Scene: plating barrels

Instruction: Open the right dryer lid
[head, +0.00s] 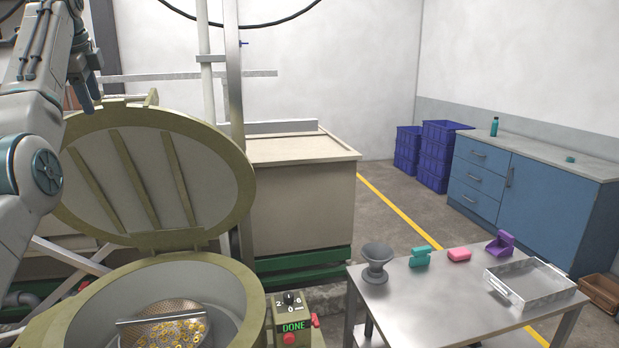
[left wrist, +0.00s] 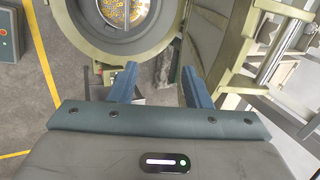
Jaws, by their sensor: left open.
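The round olive dryer lid (head: 205,175) stands raised and tilted back on its hinge in the head view, its ribbed underside showing. The dryer (head: 255,305) below it is uncovered, and a mesh basket (head: 150,333) with small gold parts shows inside. In the left wrist view the lid (left wrist: 208,40) stands at the right of the round opening. My left gripper (head: 87,95) is at the upper left, close by the lid's upper edge. Its two blue fingers (left wrist: 158,82) are apart with nothing between them. Whether a finger touches the lid is unclear. My right gripper is not seen.
A control box (head: 291,318) reading DONE stands right of the dryer. A steel table (head: 430,300) at the right bears a grey funnel-like cup (head: 376,262), small coloured items and a clear tray (head: 530,283). A beige tank (head: 305,195) stands behind. Open floor lies beyond the table.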

